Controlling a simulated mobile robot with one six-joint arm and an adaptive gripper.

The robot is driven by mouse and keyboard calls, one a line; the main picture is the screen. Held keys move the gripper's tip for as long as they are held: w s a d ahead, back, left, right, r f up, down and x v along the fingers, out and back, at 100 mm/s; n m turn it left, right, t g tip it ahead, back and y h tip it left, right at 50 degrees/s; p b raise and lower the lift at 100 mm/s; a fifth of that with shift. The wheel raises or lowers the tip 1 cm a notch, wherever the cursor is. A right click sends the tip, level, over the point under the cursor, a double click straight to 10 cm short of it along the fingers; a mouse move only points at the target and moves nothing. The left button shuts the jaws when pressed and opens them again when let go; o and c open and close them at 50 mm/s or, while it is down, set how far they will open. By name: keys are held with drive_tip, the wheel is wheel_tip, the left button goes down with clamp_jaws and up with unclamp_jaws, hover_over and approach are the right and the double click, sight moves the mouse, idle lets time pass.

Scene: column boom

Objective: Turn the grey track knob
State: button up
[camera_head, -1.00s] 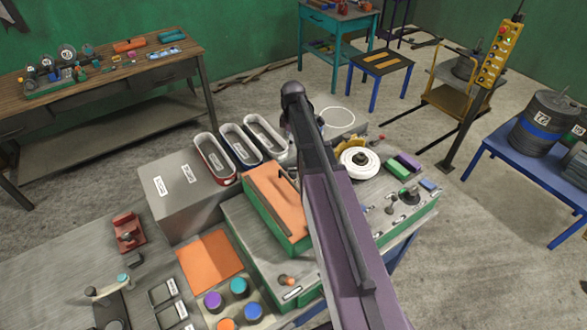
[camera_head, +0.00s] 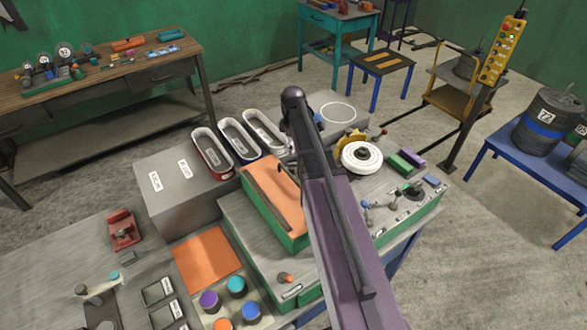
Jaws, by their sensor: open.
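I cannot clearly pick out the grey track knob. Small dark and grey controls (camera_head: 414,189) stand on the right part of the green-sided machine (camera_head: 421,211), right of my arm. They are too small to tell which one is the track knob. My dark arm runs up the middle of the picture and covers part of the machine. My gripper is not visible; it is hidden behind the arm's upper end.
A white wheel (camera_head: 362,157) stands on the machine, close right of my arm. Three oblong bins (camera_head: 212,150) stand left of the arm's upper end. An orange-topped block (camera_head: 270,190) lies left of the arm. Colored knobs (camera_head: 236,285) stand lower left.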

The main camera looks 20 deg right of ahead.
sight(293, 164)
drive_tip(key=shift+s+a+f+b, duration=0.1)
drive_tip(key=shift+f+b, duration=1.95)
drive_tip(key=shift+f, duration=0.15)
drive_tip(key=shift+s+f+b, duration=0.1)
drive_tip(key=shift+f+b, duration=1.95)
drive_tip(key=shift+f, duration=0.15)
drive_tip(key=c, duration=1.2)
